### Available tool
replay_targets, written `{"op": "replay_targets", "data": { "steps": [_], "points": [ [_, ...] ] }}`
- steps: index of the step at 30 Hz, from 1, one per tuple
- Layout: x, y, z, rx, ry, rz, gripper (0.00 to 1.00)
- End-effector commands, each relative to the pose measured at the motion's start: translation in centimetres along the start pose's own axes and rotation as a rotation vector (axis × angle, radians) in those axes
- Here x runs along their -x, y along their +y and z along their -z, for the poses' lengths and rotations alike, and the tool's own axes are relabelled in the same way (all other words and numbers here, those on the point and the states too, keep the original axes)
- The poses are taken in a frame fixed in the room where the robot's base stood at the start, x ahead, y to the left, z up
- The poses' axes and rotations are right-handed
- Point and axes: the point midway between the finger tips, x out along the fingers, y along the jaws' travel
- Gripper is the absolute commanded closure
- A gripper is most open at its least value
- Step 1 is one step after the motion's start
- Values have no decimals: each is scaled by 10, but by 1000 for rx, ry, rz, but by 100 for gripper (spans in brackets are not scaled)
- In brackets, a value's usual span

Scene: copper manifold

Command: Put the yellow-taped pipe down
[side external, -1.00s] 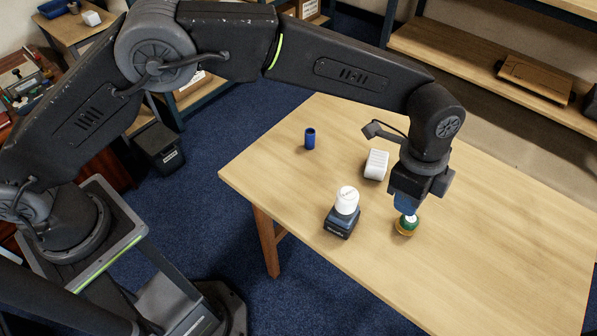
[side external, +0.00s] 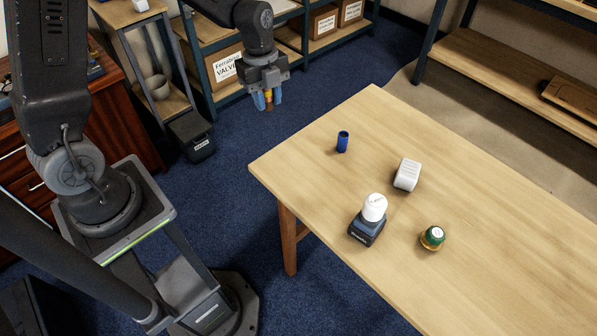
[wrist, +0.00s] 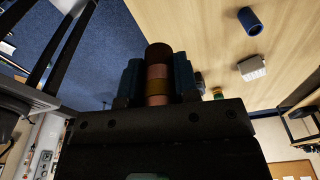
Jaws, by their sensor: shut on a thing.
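The pipe (wrist: 158,88) is between the blue fingers of my gripper (wrist: 159,80). In the side view my gripper (side external: 266,98) is shut on this pipe (side external: 268,102), which hangs downward and is small there. The gripper is over the blue floor, left of the wooden table (side external: 480,200) and clear of its edge. The fingers hide the pipe's sides.
On the table stand a blue cylinder (side external: 342,141), a white ribbed block (side external: 407,174), a dark device with a white cap (side external: 368,222), and a green-topped brass piece (side external: 432,237). Much of the tabletop is bare. Shelves with boxes (side external: 222,70) stand behind my gripper.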

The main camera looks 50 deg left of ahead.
Motion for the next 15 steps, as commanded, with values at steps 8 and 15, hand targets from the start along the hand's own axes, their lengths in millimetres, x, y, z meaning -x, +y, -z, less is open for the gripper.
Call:
{"op": "replay_targets", "data": {
  "steps": [8,15],
  "points": [
    [-20,27,-20,-16,6,-5,94],
    [-48,26,-22,-16,5,-2,94]
  ]
}}
